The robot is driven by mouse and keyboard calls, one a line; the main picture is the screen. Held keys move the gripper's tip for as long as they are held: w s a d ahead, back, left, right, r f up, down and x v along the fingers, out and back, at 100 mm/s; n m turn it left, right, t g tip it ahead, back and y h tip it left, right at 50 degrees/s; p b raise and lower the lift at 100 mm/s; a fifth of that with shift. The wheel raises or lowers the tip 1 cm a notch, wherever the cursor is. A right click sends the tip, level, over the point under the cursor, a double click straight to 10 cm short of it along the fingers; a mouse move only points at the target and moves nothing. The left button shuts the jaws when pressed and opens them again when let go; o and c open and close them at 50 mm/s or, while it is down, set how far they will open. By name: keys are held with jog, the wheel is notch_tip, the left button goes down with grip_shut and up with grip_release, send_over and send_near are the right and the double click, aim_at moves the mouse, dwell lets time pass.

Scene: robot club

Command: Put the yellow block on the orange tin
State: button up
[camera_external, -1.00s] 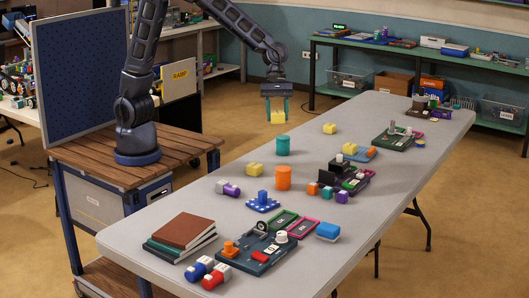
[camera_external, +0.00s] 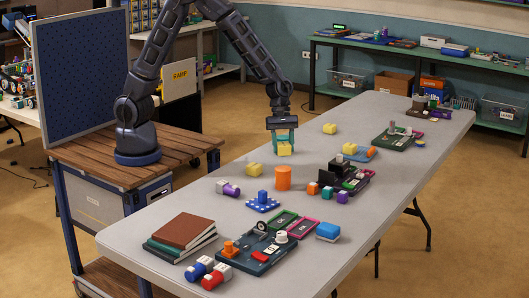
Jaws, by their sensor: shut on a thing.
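The yellow block (camera_external: 285,150) is between the fingers of my gripper (camera_external: 284,143), which is shut on it. The block is held upright above the table, just above the orange tin (camera_external: 283,179) in the picture. A gap shows between the block's underside and the tin's top. The orange tin stands upright on the table with nothing on it. How far the block is from the tin in depth is hard to tell.
A teal tin (camera_external: 275,147) is mostly hidden behind my gripper and the block. Small coloured blocks (camera_external: 326,191) lie to the right.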

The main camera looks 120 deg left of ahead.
aim_at(283, 168)
jog(key=shift+f, duration=2.85)
jog(key=o, duration=1)
jog(key=shift+f, duration=0.15)
jog(key=v, duration=1.2)
jog(key=s+d+r+m, duration=0.4)
jog(key=d+r+m, duration=0.2)
jog(key=d+r, duration=0.25)
jog(key=s+d+r+m+y, duration=0.1)
jog(key=s+d+r+m, duration=0.3)
jog(key=s+m, duration=0.3)
jog(key=s+d+r+m+t+y, duration=0.1)
jog(key=s+d+r+m, duration=0.4)
jog(key=s, duration=0.5)
jog(key=s+d+r+m+y, duration=0.1)
jog(key=s+d+r+m, duration=0.3)
jog(key=s+d+m, duration=0.3)
jog(key=shift+s+r+m, duration=0.25)
jog(key=shift+s+m, duration=0.4)
jog(key=shift+m, duration=0.35)
